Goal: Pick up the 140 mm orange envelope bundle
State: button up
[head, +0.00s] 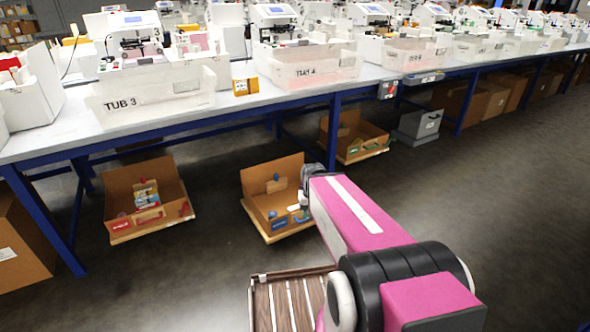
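A small orange block with pale marks (245,87) sits on the white table between TUB 3 and TUB 4. It looks like an orange bundle, but its size and any label cannot be read. My gripper (301,210) is far below it, at the open cardboard box under the table's front edge. My pink arm hides part of the gripper and the right side of that box. I cannot tell whether the fingers are open or shut, or whether they hold anything.
Clear tubs TUB 3 (150,105) and TUB 4 (310,72) stand along the table (225,104). Open cardboard boxes, one at left (120,183) and one at the gripper (258,187), sit on the floor. Blue table legs (333,130) stand nearby.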

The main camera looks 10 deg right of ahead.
aim_at(250, 85)
jog(key=z, duration=0.2)
jog(key=i+j+z, duration=0.2)
jog(key=j, duration=0.4)
jog(key=j+z, duration=0.15)
jog(key=j, duration=0.5)
